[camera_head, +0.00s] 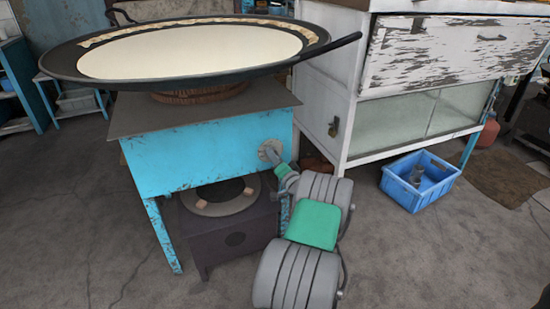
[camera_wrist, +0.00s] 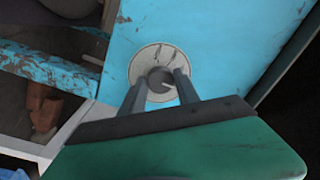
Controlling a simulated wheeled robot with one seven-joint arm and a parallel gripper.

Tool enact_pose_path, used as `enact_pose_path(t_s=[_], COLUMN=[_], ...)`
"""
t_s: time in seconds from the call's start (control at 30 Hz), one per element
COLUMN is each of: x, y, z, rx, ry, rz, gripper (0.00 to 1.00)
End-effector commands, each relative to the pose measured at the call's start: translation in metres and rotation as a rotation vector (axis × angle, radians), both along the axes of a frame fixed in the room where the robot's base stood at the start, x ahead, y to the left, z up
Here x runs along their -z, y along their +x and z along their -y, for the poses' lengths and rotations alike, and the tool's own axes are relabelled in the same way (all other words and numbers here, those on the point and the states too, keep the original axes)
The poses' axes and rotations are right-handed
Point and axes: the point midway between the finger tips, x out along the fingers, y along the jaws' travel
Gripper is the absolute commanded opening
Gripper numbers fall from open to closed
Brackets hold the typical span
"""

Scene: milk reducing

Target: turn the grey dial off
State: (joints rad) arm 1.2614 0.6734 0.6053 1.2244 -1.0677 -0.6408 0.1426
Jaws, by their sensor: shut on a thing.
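The grey dial (camera_wrist: 158,59) is a round disc with a grey knob at its middle, on the flat side of a blue metal stand. It also shows in the head view (camera_head: 270,151), at the right end of the blue stand (camera_head: 205,160). My gripper (camera_wrist: 159,80) is at the dial, its two fingers on either side of the central knob and shut on it. The gripper's body hides the lower part of the view, and in the head view the fingertips are small against the disc.
A wide black pan (camera_head: 70,70) with pale milk (camera_head: 190,52) rests on top of the stand. A dark stove (camera_head: 230,238) sits below. A white cabinet (camera_head: 337,75) stands to the right, with a blue crate (camera_head: 412,200) on the floor. Grey floor at the left front is clear.

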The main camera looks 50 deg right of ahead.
Motion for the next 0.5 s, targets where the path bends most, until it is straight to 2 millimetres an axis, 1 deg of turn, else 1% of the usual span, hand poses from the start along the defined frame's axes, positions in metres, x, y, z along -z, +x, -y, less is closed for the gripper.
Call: enact_pose_path(t_s=[0.37,0.4,0.5], x=[-0.0006,-0.0006,-0.0005], y=[-0.0008,-0.0008,-0.0005], z=[0.0013,0.0012,0.0009], rx=[0.004,0.004,0.002], ry=[0.004,0.004,0.004], rz=[0.004,0.004,0.004], gripper=[0.00,0.39,0.47])
